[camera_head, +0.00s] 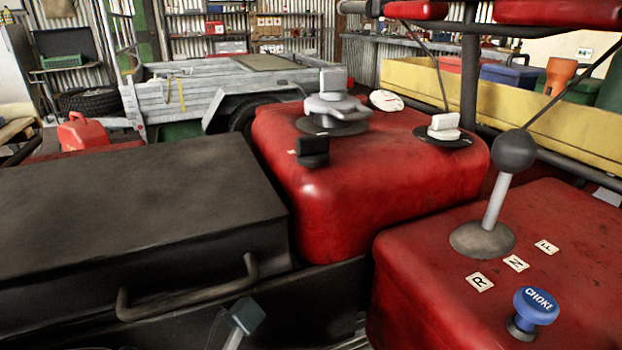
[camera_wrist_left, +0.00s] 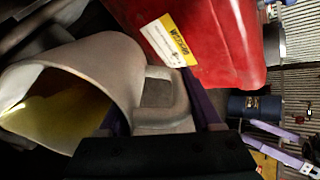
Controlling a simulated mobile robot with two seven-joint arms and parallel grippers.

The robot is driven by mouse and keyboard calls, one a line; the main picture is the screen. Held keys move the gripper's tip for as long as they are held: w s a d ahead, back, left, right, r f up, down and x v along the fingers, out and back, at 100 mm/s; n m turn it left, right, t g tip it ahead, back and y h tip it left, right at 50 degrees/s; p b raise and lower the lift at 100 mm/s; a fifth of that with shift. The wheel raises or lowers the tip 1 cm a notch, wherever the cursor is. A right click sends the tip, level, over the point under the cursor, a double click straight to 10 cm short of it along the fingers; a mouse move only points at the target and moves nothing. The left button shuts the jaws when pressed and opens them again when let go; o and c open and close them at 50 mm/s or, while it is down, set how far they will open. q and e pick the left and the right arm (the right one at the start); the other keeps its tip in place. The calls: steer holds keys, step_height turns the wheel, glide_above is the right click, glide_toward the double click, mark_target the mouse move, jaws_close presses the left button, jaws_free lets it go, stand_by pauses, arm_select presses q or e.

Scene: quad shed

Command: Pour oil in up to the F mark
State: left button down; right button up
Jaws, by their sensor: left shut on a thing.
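In the left wrist view my left gripper (camera_wrist_left: 158,105) is shut on the handle of a pale grey jug (camera_wrist_left: 90,75). Yellow oil (camera_wrist_left: 75,120) shows inside its wide mouth. The jug is beside a red body part with a yellow and white label (camera_wrist_left: 168,38). Neither the jug nor my grippers show in the head view. There, a red tank (camera_head: 370,165) carries a grey cap (camera_head: 333,105) and a dial (camera_head: 386,101). No oil level mark is visible. My right gripper is not in view.
A black box with a handle (camera_head: 140,200) fills the left foreground. A blue choke knob (camera_head: 534,308) stands at lower right, and a dark-tipped grey rod (camera_head: 246,314) at the bottom. A trailer (camera_head: 175,100) and a red can (camera_head: 83,132) are behind.

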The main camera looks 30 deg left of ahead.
arm_select(q)
steer(key=shift+d+r, duration=0.1)
steer(key=shift+r, duration=0.05)
steer(key=shift+s+r+t+h, duration=0.1)
steer(key=shift+r+t+h, duration=0.2)
stand_by(0.9)
steer(key=shift+d+r, duration=0.1)
steer(key=shift+r, duration=0.1)
steer(key=shift+r+h+b, duration=0.15)
steer(key=shift+h+b, duration=0.15)
stand_by(0.6)
steer(key=shift+a+r+t+h+p, duration=0.2)
steer(key=shift+a+r+t+p, duration=0.1)
steer(key=shift+r, duration=0.35)
steer(key=shift+a+r+t+h+p, duration=0.2)
steer(key=shift+r+t+p, duration=0.1)
steer(key=shift+r, duration=0.35)
stand_by(0.6)
steer(key=shift+s+a+r+t+h+p, duration=0.1)
steer(key=shift+r+h+p, duration=0.1)
steer(key=shift+r, duration=0.3)
steer(key=shift+w+a+r+t+h+p, duration=0.1)
steer(key=shift+r+p, duration=0.15)
steer(key=shift+r, duration=0.2)
steer(key=shift+s+a+r+t+h+p, duration=0.1)
steer(key=shift+r+p, duration=0.1)
steer(key=shift+r, duration=0.3)
steer(key=shift+s+r, duration=0.35)
steer(key=shift+r, duration=0.25)
